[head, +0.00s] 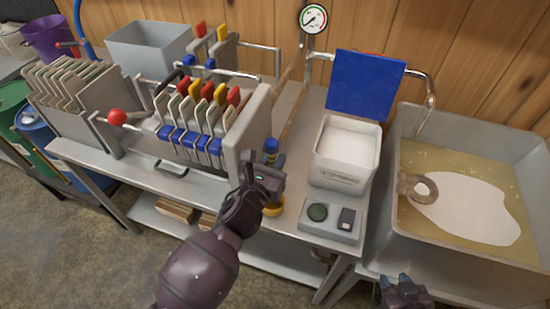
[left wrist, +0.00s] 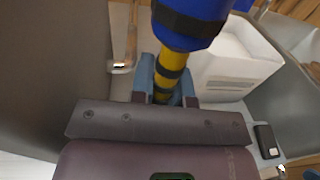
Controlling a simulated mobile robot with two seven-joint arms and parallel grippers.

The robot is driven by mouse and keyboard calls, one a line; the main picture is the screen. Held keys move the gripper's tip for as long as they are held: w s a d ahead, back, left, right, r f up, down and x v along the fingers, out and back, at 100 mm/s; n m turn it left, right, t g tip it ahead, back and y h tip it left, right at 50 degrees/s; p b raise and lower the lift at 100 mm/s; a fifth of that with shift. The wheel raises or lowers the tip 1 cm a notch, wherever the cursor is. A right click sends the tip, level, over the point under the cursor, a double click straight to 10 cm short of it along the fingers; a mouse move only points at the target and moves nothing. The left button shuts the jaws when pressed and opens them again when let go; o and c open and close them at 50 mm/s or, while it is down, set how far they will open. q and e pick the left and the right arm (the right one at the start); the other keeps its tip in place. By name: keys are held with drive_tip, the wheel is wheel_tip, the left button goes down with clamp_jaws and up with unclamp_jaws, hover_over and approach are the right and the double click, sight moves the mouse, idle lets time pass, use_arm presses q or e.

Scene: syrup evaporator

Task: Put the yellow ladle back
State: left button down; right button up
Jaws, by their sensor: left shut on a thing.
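The yellow ladle has a blue handle end (head: 271,146), a yellow shaft with dark bands (left wrist: 171,64) and a yellow bowl (head: 274,208). My left gripper (head: 264,178) is shut on the banded shaft, below the blue end. The ladle hangs roughly upright at the bench's front, between the filter press and the white container. In the left wrist view the blue gripper fingers (left wrist: 167,84) sit on both sides of the shaft. My right gripper (head: 404,291) is at the bottom edge, partly cut off, away from the ladle.
The filter press (head: 255,125) with coloured handles stands close left of the ladle. A white container (head: 344,152) and a grey control box (head: 331,219) are to the right.

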use_arm(q)
drive_tip(key=shift+f, duration=0.25)
drive_tip(key=shift+c, duration=1.9)
unclamp_jaws()
drive_tip(key=shift+s, duration=0.1)
drive_tip(key=shift+p+v, duration=0.4)
drive_tip(key=shift+v, duration=0.9)
drive_tip(key=shift+p+v, duration=0.5)
drive_tip(key=shift+v, duration=2.15)
